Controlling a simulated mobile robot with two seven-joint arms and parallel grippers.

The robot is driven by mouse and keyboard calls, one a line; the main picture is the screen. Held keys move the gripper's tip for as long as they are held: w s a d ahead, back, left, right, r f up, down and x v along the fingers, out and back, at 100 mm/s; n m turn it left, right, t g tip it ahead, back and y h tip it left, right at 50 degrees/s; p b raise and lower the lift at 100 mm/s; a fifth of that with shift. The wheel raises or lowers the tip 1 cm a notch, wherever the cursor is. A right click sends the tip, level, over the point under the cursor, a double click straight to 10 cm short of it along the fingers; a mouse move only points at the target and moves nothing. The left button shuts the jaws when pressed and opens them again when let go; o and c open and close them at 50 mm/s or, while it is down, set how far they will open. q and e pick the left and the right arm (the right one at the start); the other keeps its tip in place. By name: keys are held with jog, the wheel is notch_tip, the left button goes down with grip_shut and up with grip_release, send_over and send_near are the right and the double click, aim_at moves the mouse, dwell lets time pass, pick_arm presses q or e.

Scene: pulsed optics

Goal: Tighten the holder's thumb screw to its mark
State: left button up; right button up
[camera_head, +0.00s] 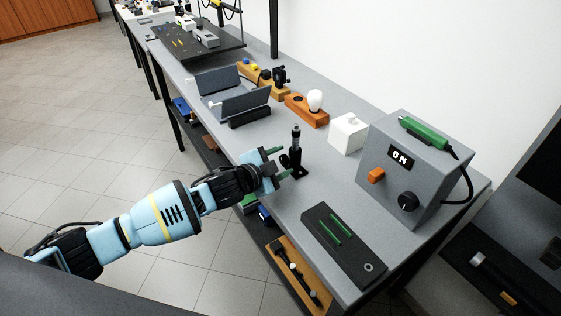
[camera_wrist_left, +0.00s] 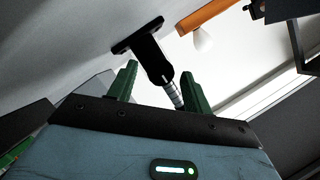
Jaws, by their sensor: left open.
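The holder (camera_head: 296,152) is a slim black upright post on a small dark base plate, standing on the grey bench. A small dark round knob (camera_head: 284,161), which looks like the thumb screw, is on its side facing my left gripper. My left gripper (camera_head: 280,162) has green fingers, spread open and empty, just left of the holder at the knob's height. In the left wrist view, the holder (camera_wrist_left: 153,58) shows tilted between and beyond the open fingers, with a banded metallic rod (camera_wrist_left: 174,93) at its near end. The thumb screw and its mark cannot be made out there. My right gripper is not in view.
A grey box (camera_head: 425,165) with an ON display and a black dial stands right of the holder. A white block (camera_head: 347,133) and a bulb on an orange base (camera_head: 309,111) stand behind. A black tray (camera_head: 343,245) with green rods lies near the front edge.

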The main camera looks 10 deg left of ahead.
pick_arm(q)
jog(key=shift+v, duration=3.8)
jog(key=shift+f, duration=0.1)
